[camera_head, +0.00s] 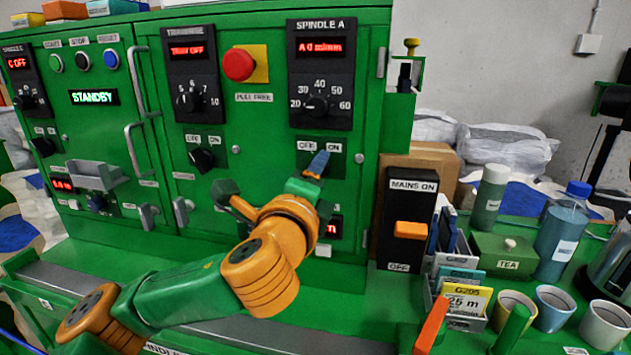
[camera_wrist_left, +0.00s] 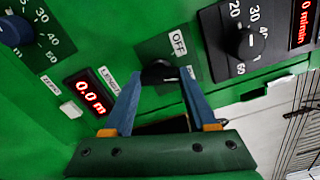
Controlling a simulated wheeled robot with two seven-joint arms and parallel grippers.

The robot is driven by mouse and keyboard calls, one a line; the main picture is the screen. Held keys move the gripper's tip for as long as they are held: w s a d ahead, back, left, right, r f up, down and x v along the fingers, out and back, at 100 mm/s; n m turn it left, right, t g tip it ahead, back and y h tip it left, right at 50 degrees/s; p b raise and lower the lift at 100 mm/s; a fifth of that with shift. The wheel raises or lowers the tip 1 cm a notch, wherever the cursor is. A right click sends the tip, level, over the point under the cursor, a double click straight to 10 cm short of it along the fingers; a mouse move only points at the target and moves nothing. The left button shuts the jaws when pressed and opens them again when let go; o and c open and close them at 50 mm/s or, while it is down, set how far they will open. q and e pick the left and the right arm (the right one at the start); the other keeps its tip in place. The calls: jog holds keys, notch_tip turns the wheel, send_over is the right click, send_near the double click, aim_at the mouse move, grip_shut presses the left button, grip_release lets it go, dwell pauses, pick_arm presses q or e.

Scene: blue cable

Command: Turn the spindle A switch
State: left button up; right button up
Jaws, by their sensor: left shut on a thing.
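The spindle A panel (camera_head: 322,118) on the green cabinet carries a red display reading about "A 0 m/min" and a black speed dial (camera_head: 317,104). Below it is the spindle A switch, between OFF and ON labels, mostly hidden by my fingers in the head view. In the left wrist view the switch is a black knob (camera_wrist_left: 158,72) beside an OFF label. My left gripper (camera_head: 318,163) has its blue fingertips at this switch. The left wrist view shows the left gripper's fingers (camera_wrist_left: 161,76) on either side of the knob, shut on it. My right gripper is not seen.
A traverse panel (camera_head: 193,75) and red stop button (camera_head: 239,65) are left of the spindle A panel. Door handles (camera_head: 140,80) stick out further left. A mains switch box (camera_head: 405,215), bottles (camera_head: 561,230) and cups (camera_head: 605,325) stand at the right.

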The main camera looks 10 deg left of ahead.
pick_arm(q)
jog(key=n+b, duration=0.2)
jog(key=n, duration=0.7)
jog(key=shift+b, duration=0.3)
jog(key=shift+n, duration=0.3)
jog(key=o, duration=1.4)
jog(key=shift+c, duration=0.2)
jog(key=s+b, duration=0.2)
jog(key=s, duration=0.5)
